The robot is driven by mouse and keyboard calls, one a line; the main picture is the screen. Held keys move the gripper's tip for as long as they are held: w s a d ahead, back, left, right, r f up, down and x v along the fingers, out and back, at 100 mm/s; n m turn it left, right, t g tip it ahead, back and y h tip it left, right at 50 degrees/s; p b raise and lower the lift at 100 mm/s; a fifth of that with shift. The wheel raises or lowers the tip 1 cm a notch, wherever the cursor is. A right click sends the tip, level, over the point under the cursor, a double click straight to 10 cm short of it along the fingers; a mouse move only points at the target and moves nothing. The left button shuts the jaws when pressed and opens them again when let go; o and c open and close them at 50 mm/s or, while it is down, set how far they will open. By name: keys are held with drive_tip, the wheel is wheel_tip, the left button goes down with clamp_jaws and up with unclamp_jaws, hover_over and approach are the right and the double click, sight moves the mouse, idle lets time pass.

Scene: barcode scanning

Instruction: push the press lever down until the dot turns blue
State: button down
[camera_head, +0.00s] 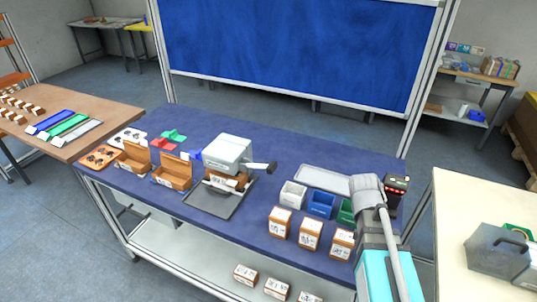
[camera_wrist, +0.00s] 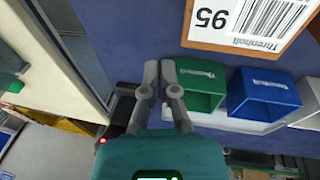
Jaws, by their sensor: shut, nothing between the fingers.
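The press (camera_head: 229,154) is a light grey box-like machine on a dark tray (camera_head: 215,203) on the blue table. Its lever (camera_head: 262,166) sticks out to the right and ends in a black handle. A small blue patch (camera_head: 196,155) shows at its left side; I cannot tell whether it is the dot. My gripper (camera_wrist: 160,72) is shut and empty in the wrist view, beside a green bin (camera_wrist: 200,82). In the head view my arm stands at the right end of the table, well apart from the press, and hides the gripper. The press is not in the wrist view.
White (camera_head: 293,195), blue (camera_head: 321,204) and green bins stand between the press and my arm. Labelled boxes (camera_head: 309,235) stand in front of them. A grey tray (camera_head: 322,180) lies behind. Open brown boxes (camera_head: 173,171) are left of the press. A black device (camera_head: 397,187) is near my arm.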

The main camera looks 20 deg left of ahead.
drive_tip(key=w+a+r+t+p, duration=0.1)
drive_tip(key=a+r+p, duration=0.3)
drive_tip(key=a, duration=0.8)
drive_tip(key=w+a+r+t+p, duration=0.1)
drive_tip(key=a+r+t+p, duration=0.3)
drive_tip(key=a+r, duration=0.5)
drive_tip(key=w+a+r+t+p, duration=0.1)
drive_tip(key=a+r+p, duration=0.4)
drive_tip(key=a, duration=1.1)
drive_tip(key=shift+a+r+n+t+h, duration=0.3)
drive_tip(key=shift+a+r+t+h, duration=0.1)
drive_tip(key=shift+r+t, duration=0.4)
drive_tip(key=b, duration=0.7)
hover_over(272, 163)
drive_tip(key=s+a, duration=0.2)
drive_tip(key=f, duration=0.7)
drive_tip(key=shift+w+d, duration=0.15)
drive_tip(key=shift+d, duration=0.1)
drive_tip(key=shift+d+f+b, duration=0.25)
drive_tip(key=shift+f+b, duration=0.6)
drive_tip(key=shift+f, duration=0.05)
drive_tip(key=shift+d+f+b, duration=0.25)
drive_tip(key=shift+f+b, duration=0.55)
drive_tip(key=shift+f, duration=0.1)
drive_tip(key=shift+s+a+f, duration=0.1)
drive_tip(key=shift+s+f, duration=0.05)
drive_tip(key=shift+s, duration=0.1)
